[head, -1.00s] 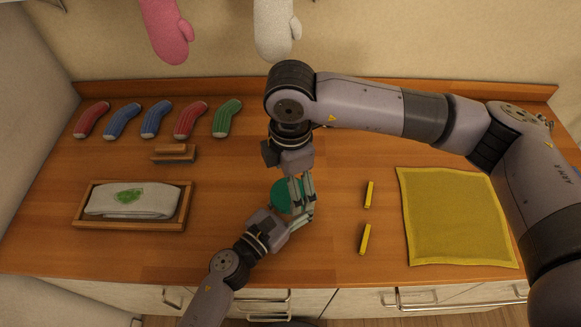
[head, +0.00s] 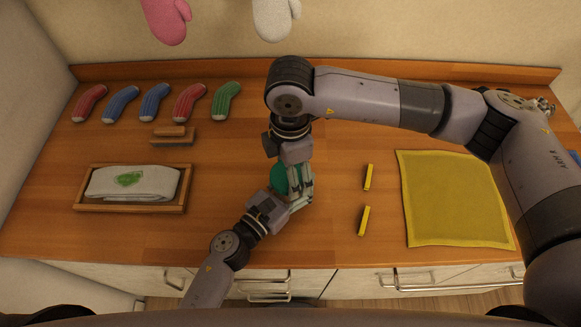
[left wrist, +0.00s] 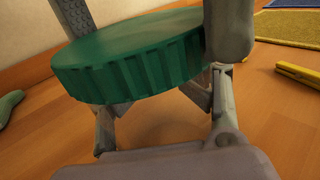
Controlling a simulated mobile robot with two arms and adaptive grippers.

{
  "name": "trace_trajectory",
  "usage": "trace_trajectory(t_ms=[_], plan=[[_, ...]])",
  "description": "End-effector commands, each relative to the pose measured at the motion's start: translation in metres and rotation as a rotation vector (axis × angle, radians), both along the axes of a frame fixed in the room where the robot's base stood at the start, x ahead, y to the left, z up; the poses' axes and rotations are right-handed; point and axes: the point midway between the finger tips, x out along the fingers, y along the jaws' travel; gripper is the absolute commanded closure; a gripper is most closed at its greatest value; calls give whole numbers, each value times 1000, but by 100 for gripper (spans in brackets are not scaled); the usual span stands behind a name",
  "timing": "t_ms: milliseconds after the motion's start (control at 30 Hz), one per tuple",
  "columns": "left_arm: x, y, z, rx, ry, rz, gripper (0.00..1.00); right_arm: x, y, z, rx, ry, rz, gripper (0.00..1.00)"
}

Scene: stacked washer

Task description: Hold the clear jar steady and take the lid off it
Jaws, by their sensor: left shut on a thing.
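The green ribbed lid (head: 279,178) is in the middle of the counter, and it fills the upper middle of the left wrist view (left wrist: 135,62). The clear jar is hard to make out beneath it. My left gripper (head: 300,192) reaches in from the lower left and is shut on the jar. In the left wrist view its fingers stand on either side, and the lid covers part of the left finger. My right gripper (head: 296,158) points down just above the lid. Its fingertips are not clear, so I cannot tell whether they touch the lid.
A wooden tray (head: 83,208) with a folded towel (head: 130,181) and a brush (head: 173,136) are left. Several socks (head: 155,102) lie at the back. Two yellow bars (head: 367,178) and a yellow cloth (head: 455,200) lie right. The counter's front edge is free.

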Motion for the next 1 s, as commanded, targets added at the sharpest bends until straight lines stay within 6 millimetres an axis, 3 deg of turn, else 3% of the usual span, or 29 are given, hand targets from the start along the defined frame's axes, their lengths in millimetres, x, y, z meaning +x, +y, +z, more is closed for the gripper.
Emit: trace_trajectory(t_ms=[300, 467, 567, 1000], plan=[[-1, -1, 0, 0, 0, -4, 100, 2, 0, 0, 1, -4, -2, 68], [-1, -1, 0, 0, 0, -4, 100, 2, 0, 0, 1, -5, 59, 68], [-1, -1, 0, 0, 0, -5, 100, 3, 1, 0, 1, -6, 213, 69], [-2, -2, 0, -1, -1, -6, 100, 3, 3, 1, 0, -8, 1187, 69]])
